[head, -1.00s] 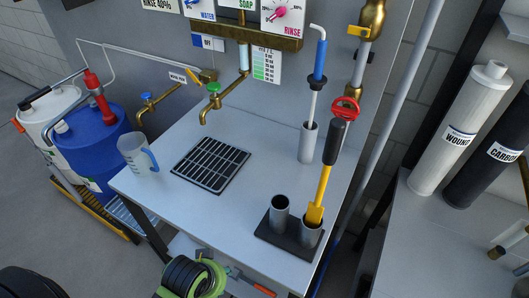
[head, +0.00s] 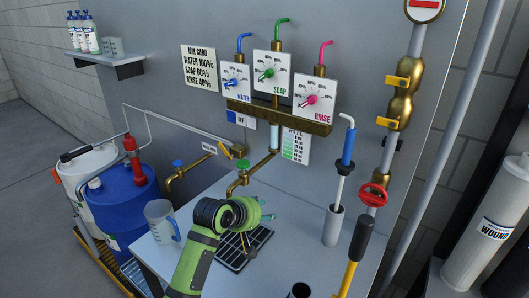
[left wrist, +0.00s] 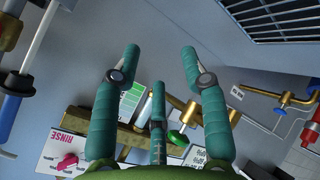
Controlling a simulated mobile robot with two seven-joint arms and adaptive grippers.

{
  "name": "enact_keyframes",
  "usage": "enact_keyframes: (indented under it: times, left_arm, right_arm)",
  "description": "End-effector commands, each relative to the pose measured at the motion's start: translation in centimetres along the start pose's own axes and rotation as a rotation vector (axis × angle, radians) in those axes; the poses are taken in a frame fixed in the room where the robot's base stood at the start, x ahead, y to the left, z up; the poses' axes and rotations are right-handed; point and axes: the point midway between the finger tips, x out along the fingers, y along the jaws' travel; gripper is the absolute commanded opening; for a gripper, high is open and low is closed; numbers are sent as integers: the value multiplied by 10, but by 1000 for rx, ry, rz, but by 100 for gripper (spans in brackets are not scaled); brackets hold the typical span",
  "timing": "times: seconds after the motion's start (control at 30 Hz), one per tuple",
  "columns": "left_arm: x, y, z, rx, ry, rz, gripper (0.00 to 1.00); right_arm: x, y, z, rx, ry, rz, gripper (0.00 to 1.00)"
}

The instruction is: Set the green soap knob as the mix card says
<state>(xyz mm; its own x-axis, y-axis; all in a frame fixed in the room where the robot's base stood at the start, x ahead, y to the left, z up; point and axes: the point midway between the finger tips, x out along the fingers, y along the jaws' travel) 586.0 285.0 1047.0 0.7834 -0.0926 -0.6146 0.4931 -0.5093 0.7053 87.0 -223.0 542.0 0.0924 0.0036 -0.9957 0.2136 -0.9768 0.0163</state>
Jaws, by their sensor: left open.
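The green soap knob (head: 265,75) is on the middle white dial of the wall panel, its pointer towards the lower left; I cannot read its exact mark. The mix card (head: 198,68) hangs left of the dials and reads water 100%, soap 60%, rinse 40%. My left gripper (head: 258,222) is over the bench's black grate, well below the dials and apart from the knob. In the left wrist view its teal fingers (left wrist: 160,62) are spread and empty. The soap knob cannot be made out there. My right gripper is not in view.
The blue water knob (head: 236,84) and pink rinse knob (head: 311,100) flank the soap dial. A brass rail (head: 278,117) runs below them. The green-handled tap (head: 243,166) and level chart (head: 296,146) are lower. A blue-handled wand (head: 348,147) stands at the right.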

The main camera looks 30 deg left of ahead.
Motion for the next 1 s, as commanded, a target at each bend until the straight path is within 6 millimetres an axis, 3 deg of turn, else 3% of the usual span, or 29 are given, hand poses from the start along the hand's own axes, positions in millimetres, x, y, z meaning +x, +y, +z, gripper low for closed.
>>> enact_keyframes:
  times: [0.03,0.17,0.3,0.5,0.7,1.0]
  left_arm:
    - [-1,27,-29,-101,26,59,44]
    - [-13,90,-94,-387,52,220,44]
    - [-42,154,-160,-688,31,409,44]
    - [-87,216,-224,-1001,-56,616,44]
    - [-106,238,-246,-1112,-104,690,44]
    - [-82,259,-255,-1116,-108,689,44]
  right_arm:
    - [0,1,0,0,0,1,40]
    - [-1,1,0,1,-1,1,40]
    - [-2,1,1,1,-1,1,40]
    - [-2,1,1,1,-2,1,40]
    - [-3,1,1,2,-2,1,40]
    - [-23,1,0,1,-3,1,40]
